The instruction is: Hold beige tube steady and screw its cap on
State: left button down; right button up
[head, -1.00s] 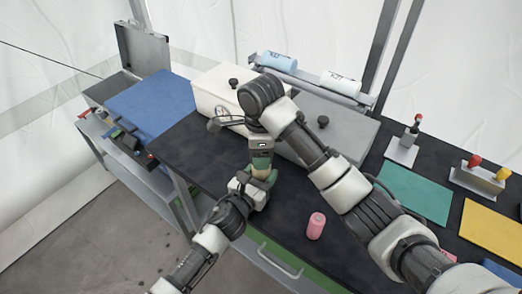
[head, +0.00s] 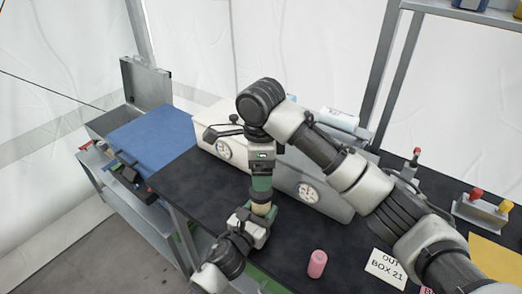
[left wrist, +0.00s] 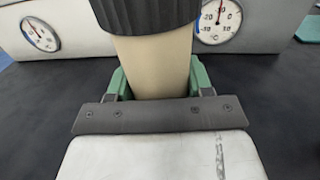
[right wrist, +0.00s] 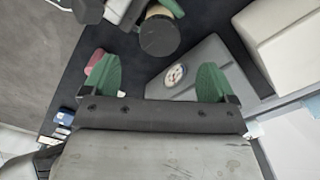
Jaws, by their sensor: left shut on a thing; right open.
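The beige tube (left wrist: 152,65) stands upright in my left gripper (left wrist: 155,85), which is shut on it. It also shows in the head view (head: 261,208). The dark ribbed cap (left wrist: 145,15) sits on top of the tube. In the right wrist view the round top of the cap (right wrist: 159,35) lies beyond the fingertips, toward the top of the picture. My right gripper (right wrist: 158,80) is open and empty, pointing down above the cap. I cannot tell how tightly the cap is seated.
A pink tube (head: 317,263) stands on the black table to the right of my left gripper. A white box and a grey box (head: 310,178) with round dials stand behind. An "OUT BOX 21" card (head: 386,268) lies at right.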

notch_tip(320, 180, up, 5)
dwell(0.4)
pick_arm(q)
jog(key=shift+c, duration=1.8)
grip_release()
jog(key=b+v, duration=0.1)
jog(key=v, duration=0.8)
jog(key=shift+s+a+f, duration=0.15)
jog(key=shift+s+a, duration=0.05)
jog(key=shift+s, duration=0.1)
jog(key=shift+s+a, duration=0.3)
jog(key=shift+s, duration=0.15)
pick_arm(e)
jog(key=shift+f, duration=0.75)
pick_arm(q)
jog(key=shift+s, duration=0.1)
